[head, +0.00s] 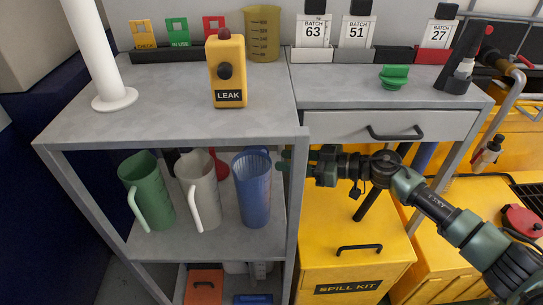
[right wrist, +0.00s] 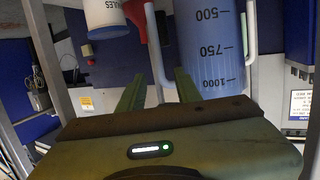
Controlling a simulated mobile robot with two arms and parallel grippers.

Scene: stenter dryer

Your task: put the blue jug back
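The blue jug (head: 252,188) is at the right end of the middle shelf, beside the white jug (head: 200,187) and the green jug (head: 146,190). It looks upright. My right gripper (head: 284,160) is at the jug's right side, by the shelf's front right post. In the right wrist view, the blue jug (right wrist: 208,45) fills the upper right, with volume marks showing. My right gripper (right wrist: 158,92) has its fingers apart there, with the jug's handle appearing between or just beyond them. Contact cannot be told. My left gripper is not in view.
The grey shelf post (head: 297,210) stands close to my right gripper. A red funnel (right wrist: 141,22) is behind the jugs. The yellow spill kit cabinet (head: 350,250) is below my right arm. A yellow LEAK device (head: 227,72) stands on the shelf top.

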